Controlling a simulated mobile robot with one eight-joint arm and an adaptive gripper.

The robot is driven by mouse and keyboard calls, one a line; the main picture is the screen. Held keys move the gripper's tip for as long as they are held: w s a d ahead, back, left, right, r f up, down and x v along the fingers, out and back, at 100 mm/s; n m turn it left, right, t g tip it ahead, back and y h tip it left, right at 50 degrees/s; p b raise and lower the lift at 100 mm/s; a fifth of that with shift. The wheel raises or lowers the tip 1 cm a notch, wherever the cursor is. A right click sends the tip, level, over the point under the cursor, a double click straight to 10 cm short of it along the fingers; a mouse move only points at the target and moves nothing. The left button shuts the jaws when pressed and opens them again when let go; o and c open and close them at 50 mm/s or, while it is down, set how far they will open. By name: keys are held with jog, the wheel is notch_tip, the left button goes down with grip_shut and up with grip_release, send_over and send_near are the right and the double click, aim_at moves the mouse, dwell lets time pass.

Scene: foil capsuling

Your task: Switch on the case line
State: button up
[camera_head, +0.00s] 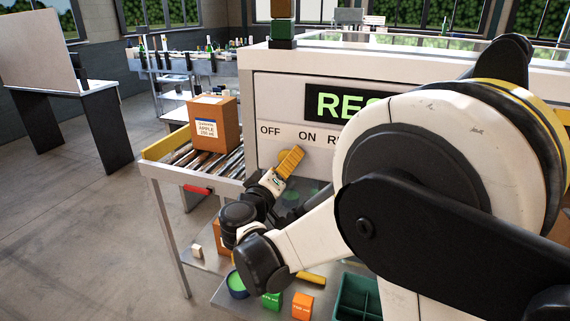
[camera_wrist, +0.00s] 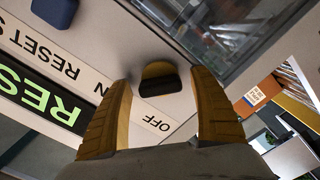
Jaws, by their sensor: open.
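The case line's control panel (camera_head: 270,105) is a pale cabinet front marked OFF, ON and a partly hidden label starting with R. A dark display (camera_head: 333,103) with green letters "RES" sits above the labels. In the wrist view a round yellow knob (camera_wrist: 159,69) with a dark grip bar is on the panel, near the OFF label. I cannot tell which way it points. My gripper (camera_head: 291,161) is open in front of the panel, below the labels. In the wrist view its yellow fingers stand either side of the knob; I cannot tell whether they touch it.
A dark blue button (camera_wrist: 55,9) is farther along the panel. A brown carton (camera_head: 213,124) labelled APPLE stands on a roller conveyor (camera_head: 172,150) left of the cabinet.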

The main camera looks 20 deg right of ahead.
jog(key=v, duration=1.2)
jog(key=s+d+f+m+g+y, duration=0.1)
jog(key=s+d+f+g+y, duration=0.15)
jog(key=d, duration=0.25)
jog(key=s+d+f+g+y, duration=0.1)
jog(key=s+d+f+g, duration=0.2)
jog(key=s+d, duration=0.15)
jog(key=s+a+f+g+y, duration=0.1)
jog(key=s+y, duration=0.2)
jog(key=s, duration=0.3)
jog(key=s+a+f+m+g+y, duration=0.1)
jog(key=s+f+y, duration=0.1)
jog(key=s+y, duration=0.2)
jog(key=s, duration=0.3)
jog(key=shift+a+f+m, duration=0.3)
jog(key=shift+a, duration=0.05)
